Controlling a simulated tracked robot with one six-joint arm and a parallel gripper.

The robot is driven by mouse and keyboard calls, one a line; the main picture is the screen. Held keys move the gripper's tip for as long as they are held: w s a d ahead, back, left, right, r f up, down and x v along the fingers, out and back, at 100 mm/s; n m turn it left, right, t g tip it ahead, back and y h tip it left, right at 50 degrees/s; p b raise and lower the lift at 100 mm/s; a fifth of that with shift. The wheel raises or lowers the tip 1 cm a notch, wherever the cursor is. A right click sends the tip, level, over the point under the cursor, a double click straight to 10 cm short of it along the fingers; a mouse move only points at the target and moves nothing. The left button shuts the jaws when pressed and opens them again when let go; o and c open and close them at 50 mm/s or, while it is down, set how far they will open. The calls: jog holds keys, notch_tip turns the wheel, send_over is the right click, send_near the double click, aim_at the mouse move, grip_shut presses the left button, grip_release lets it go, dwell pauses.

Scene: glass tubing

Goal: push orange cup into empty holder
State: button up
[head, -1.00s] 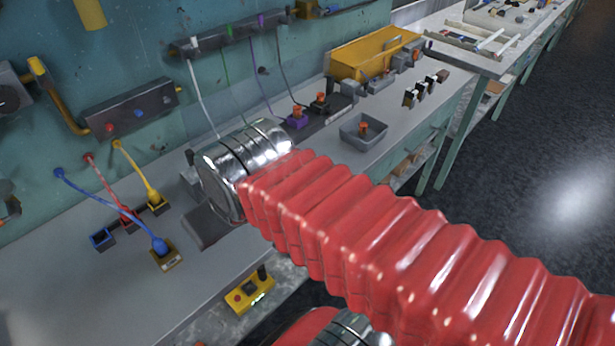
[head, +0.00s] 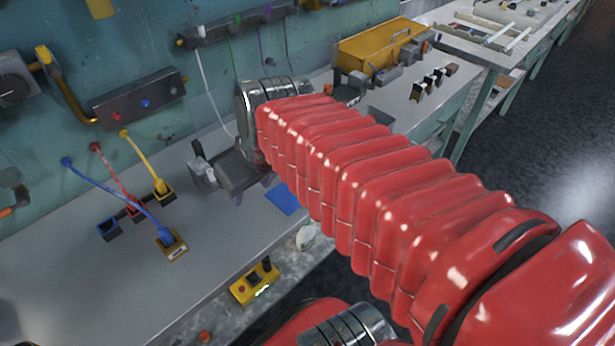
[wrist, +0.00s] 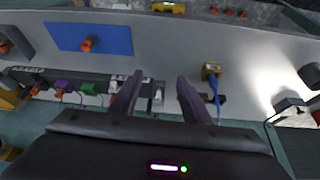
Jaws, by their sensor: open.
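A small orange cup (wrist: 88,43) stands on a blue mat (wrist: 65,36) at upper left in the wrist view. The mat's edge also shows in the head view (head: 285,199), where my arm hides the cup. My gripper (wrist: 157,88) is open over the bench, its dark fingers apart, with the cup well outside them. In the head view my gripper (head: 205,172) is left of the mat. A blue-rimmed holder (head: 108,230) looks empty. A strip of holders with purple (wrist: 63,87) and green (wrist: 90,88) ones runs left of the fingers; which is empty I cannot tell.
Blue, red and yellow tubes run from the wall to holders at left, one a yellow holder (head: 174,248). A yellow control box (head: 254,284) sits at the bench's front edge. A yellow bin (head: 375,48) stands at the back. The front left bench is clear.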

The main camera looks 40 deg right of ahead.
jog(key=d+f, duration=0.1)
jog(key=d, duration=0.9)
jog(key=d+f+m, duration=0.1)
jog(key=d+f, duration=0.1)
jog(key=d, duration=0.8)
jog(key=shift+w+f+m, duration=0.25)
jog(key=shift+w+m, duration=0.05)
jog(key=shift+w, duration=0.1)
jog(key=shift+f+g, duration=0.1)
jog(key=shift+g, duration=0.2)
jog(key=x, duration=0.8)
jog(key=shift+w+d, duration=0.15)
jog(key=shift+f, duration=0.25)
jog(key=shift+w+d+x, duration=0.15)
jog(key=shift+x, duration=1.1)
jog(key=shift+w+d+x, duration=0.15)
jog(key=shift+d+x, duration=0.05)
jog(key=shift+x, duration=1.05)
jog(key=shift+r, duration=0.1)
